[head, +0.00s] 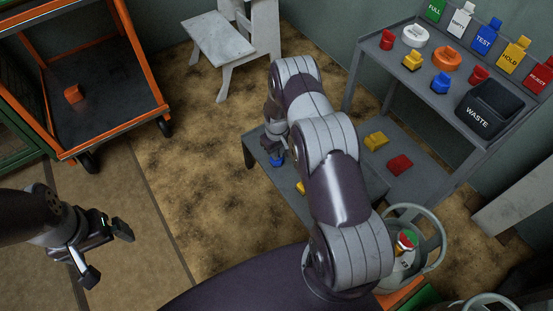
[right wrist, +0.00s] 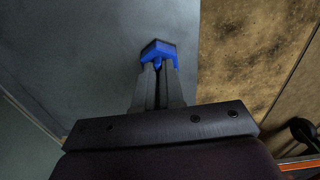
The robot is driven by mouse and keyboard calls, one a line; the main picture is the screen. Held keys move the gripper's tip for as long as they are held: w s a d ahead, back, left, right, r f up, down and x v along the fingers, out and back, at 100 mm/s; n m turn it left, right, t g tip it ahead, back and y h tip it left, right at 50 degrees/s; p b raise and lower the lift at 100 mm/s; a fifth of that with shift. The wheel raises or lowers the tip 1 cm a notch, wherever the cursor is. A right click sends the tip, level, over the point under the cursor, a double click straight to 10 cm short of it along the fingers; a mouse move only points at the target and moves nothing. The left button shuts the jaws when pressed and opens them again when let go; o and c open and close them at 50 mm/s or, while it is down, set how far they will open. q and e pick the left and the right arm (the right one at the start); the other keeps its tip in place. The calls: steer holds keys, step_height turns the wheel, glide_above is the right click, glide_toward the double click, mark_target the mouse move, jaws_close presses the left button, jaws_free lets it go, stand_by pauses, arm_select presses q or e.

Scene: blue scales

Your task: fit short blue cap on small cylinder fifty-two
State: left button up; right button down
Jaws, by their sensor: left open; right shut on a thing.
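A blue cap (head: 277,160) is between the fingers of my right gripper (head: 271,149), low over the left end of a grey bench. In the right wrist view the blue cap (right wrist: 158,50) sits at the tips of the shut fingers (right wrist: 157,68). Whether it touches the bench cannot be told. My left gripper (head: 108,252) is open and empty over the floor at the left. A small cylinder (head: 402,268) with a guard ring and a red and green top stands at lower right; its number is too small to read surely. Another cylinder (head: 490,301) is cut off by the bottom edge.
My right arm hides much of the grey bench (head: 257,147); a yellow piece (head: 299,187) shows beside it. Yellow (head: 376,141) and red (head: 400,163) pieces lie further right. A rack holds several caps and a waste bin (head: 490,108). An orange cart (head: 140,65) stands left.

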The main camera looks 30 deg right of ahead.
steer(key=shift+r+p, duration=1.55)
steer(key=shift+r, duration=0.45)
